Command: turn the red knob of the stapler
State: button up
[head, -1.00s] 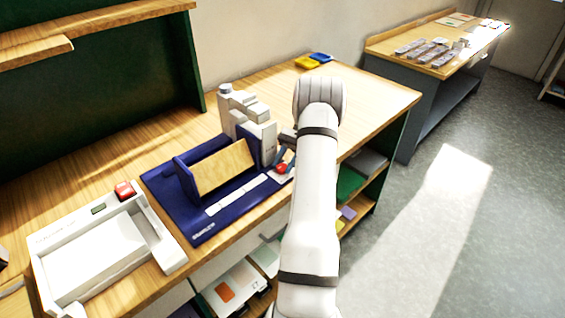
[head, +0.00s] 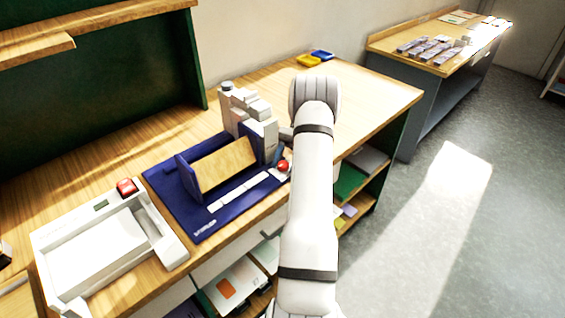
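The stapler has a dark blue base (head: 232,212) with a tan sloped plate and a light grey body (head: 262,125) behind it. It stands on the wooden bench. Its red knob (head: 283,166) shows at the right end of the base, just left of my white arm. My gripper (head: 280,156) is at the knob, seen small and dark. Part of it is hidden behind my arm. I cannot tell whether its fingers touch the knob or how far apart they are.
A white tray-like machine with a red button (head: 127,187) stands on the bench left of the stapler. Yellow and blue small trays (head: 308,61) lie at the back. Shelves with papers (head: 350,182) are under the bench. A second table (head: 440,50) stands at the right rear.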

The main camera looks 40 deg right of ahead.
jog(key=shift+o, duration=0.5)
jog(key=shift+w+r, duration=0.1)
jog(key=shift+r, duration=0.05)
jog(key=shift+r, duration=0.15)
